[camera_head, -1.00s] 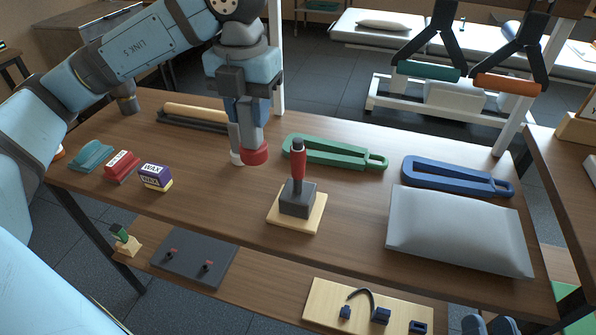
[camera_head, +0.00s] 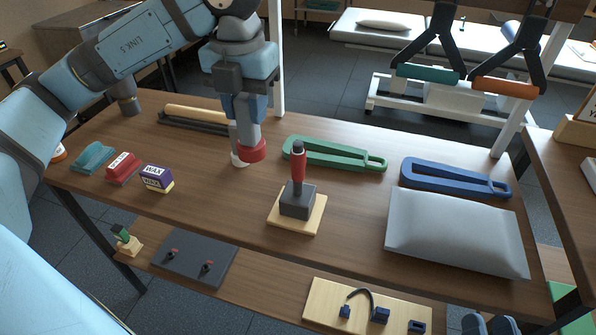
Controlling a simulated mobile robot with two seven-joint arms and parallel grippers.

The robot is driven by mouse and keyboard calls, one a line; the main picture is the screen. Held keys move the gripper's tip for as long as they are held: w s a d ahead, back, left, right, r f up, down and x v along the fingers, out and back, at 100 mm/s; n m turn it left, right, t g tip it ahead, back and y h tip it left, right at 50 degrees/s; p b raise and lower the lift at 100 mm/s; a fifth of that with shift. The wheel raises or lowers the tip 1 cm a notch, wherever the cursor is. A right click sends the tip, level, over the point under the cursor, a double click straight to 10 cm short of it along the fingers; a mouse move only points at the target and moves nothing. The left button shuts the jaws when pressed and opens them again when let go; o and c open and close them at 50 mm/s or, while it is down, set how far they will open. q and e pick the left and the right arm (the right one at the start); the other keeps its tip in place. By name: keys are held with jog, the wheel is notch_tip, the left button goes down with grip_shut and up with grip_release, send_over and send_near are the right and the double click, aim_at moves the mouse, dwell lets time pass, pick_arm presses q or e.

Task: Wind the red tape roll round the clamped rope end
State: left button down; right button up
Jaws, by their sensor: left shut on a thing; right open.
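The red tape roll (camera_head: 252,150) is at the lower end of my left gripper (camera_head: 248,138), which is shut on it. They are over the middle-back of the table, left of the clamped rope end. The roll is apart from the rope end. My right gripper is not in view.
A white round piece (camera_head: 238,160) stands beside the roll. A green strap-like loop (camera_head: 330,154) and a blue one (camera_head: 450,180) lie behind and right. A grey cushion (camera_head: 455,232) lies at the right. A wax box (camera_head: 156,177) and two smaller blocks sit left. Bare tabletop (camera_head: 215,205) lies in front.

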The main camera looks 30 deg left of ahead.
pick_arm(q)
jog(key=shift+s+a+r+p, duration=0.1)
jog(key=shift+a+r+p, duration=0.1)
jog(key=shift+r+p, duration=0.8)
jog(key=shift+s+a+r+p, duration=0.15)
jog(key=shift+r+p, duration=0.4)
jog(key=shift+r, duration=0.8)
jog(key=shift+f, duration=0.1)
